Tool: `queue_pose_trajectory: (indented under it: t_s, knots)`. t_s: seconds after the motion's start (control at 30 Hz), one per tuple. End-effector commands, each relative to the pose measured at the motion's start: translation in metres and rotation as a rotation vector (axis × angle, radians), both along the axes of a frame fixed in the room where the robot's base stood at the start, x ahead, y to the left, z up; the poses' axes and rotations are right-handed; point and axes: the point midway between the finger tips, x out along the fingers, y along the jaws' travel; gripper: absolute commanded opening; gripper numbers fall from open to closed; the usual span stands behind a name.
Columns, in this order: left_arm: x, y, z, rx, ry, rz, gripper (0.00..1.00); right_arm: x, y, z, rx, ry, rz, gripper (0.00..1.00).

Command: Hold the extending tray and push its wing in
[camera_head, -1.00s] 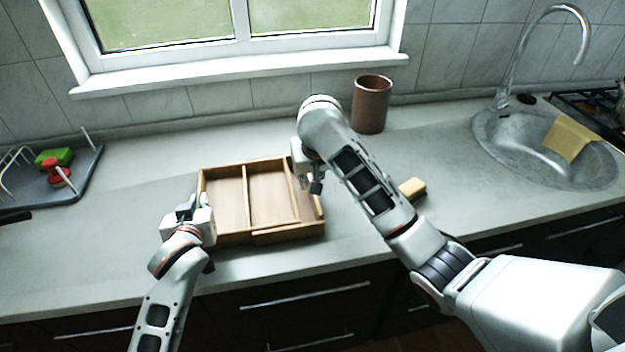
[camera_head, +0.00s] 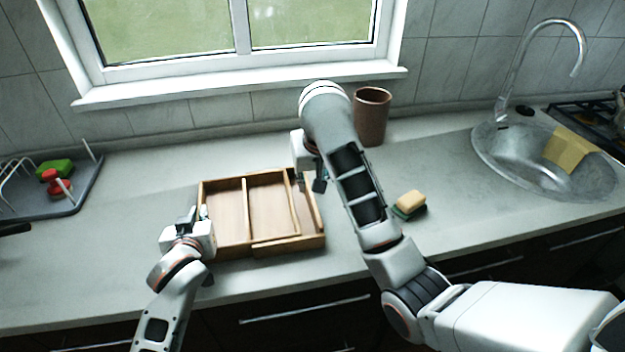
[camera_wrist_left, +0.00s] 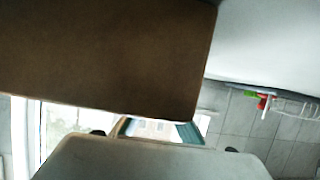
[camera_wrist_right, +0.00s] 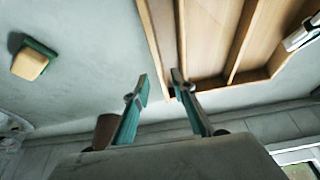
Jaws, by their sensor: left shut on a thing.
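The wooden tray (camera_head: 233,252) lies on the counter, with compartments split by thin dividers. Its wing (camera_head: 313,212) sticks out at the right side as a narrow strip. My left gripper (camera_head: 200,213) is shut on the tray's left wall; in the left wrist view the tray's brown wood (camera_wrist_left: 110,60) fills the upper left and hides the fingertips. My right gripper (camera_head: 311,184) is at the wing's back right corner. In the right wrist view its fingers (camera_wrist_right: 160,90) are apart, with the wing's corner (camera_wrist_right: 165,92) between or just beyond them; contact is unclear.
A brown cup (camera_head: 371,118) stands behind my right arm. A yellow and green sponge (camera_head: 410,203) lies right of the tray. A sink (camera_head: 545,160) with a yellow cloth is at the right, a dish rack (camera_head: 75,190) at the left. The counter before the tray is narrow.

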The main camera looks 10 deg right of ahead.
Motion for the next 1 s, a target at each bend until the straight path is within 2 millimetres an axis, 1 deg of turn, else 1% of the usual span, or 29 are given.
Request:
queue_pose_trajectory:
  t_s: [0.13, 0.4, 0.47, 0.5, 0.57, 0.67, 0.7, 0.77, 0.83, 0.93, 1.0]
  knots:
    - [0.000, -0.001, 0.000, -0.002, 0.000, 0.000, 0.00, -0.003, 0.000, 0.005, 0.000, 0.001, 0.000, 0.25]
    - [0.000, -0.001, 0.000, -0.001, 0.000, -0.001, 0.00, -0.003, -0.001, 0.006, -0.001, 0.001, 0.000, 0.25]
    - [0.000, -0.001, 0.000, -0.001, 0.000, -0.001, 0.00, -0.003, -0.001, 0.006, 0.001, 0.000, 0.000, 0.09]
    - [0.000, -0.001, 0.000, -0.001, 0.000, -0.001, 0.00, -0.003, 0.000, 0.007, 0.008, -0.002, 0.004, 0.00]
    - [0.000, -0.001, 0.000, -0.001, 0.000, -0.001, 0.00, -0.004, 0.001, 0.010, 0.031, -0.010, 0.016, 0.00]
    - [0.000, 0.000, 0.000, -0.001, 0.000, -0.001, 0.00, -0.006, 0.004, 0.020, 0.117, -0.041, 0.061, 0.00]
    - [0.000, 0.000, 0.000, -0.001, 0.000, -0.001, 0.00, -0.009, 0.005, 0.025, 0.174, -0.061, 0.090, 0.00]
    - [0.000, 0.000, 0.000, -0.001, 0.000, -0.001, 0.00, -0.015, 0.009, 0.028, 0.288, -0.080, 0.145, 0.00]
    - [0.000, 0.000, 0.000, -0.001, 0.000, 0.000, 0.00, -0.025, 0.014, 0.022, 0.434, -0.076, 0.194, 0.00]
    - [0.000, 0.000, 0.000, -0.001, 0.000, 0.000, 0.00, -0.038, 0.016, 0.007, 0.644, -0.041, 0.220, 0.00]
    - [0.000, 0.000, 0.000, -0.001, 0.000, 0.000, 0.00, -0.047, 0.012, -0.002, 0.789, -0.010, 0.210, 0.00]
